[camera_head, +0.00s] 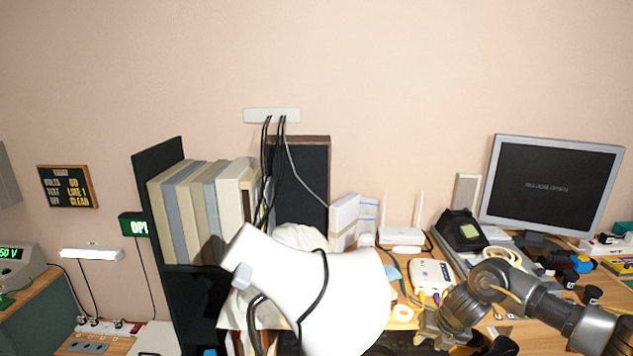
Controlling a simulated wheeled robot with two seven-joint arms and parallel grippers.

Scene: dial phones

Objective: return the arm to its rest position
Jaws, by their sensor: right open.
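My right arm (530,300) comes in from the lower right and bends down over the desk. My right gripper (428,338) is at its end, low in the view near the desk's front, partly dark and cluttered in outline. It is open, and I see nothing held in it. A black desk device, perhaps a phone (461,231), sits behind the gripper, apart from it. A white box with ports (431,275) lies just beyond the gripper. My left gripper is not in view.
A large white shape with black cables (335,300) fills the lower middle. A monitor (552,185) stands at the back right. Several small dark jars (592,294) stand near the right arm. A shelf of binders (205,210) is at the left.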

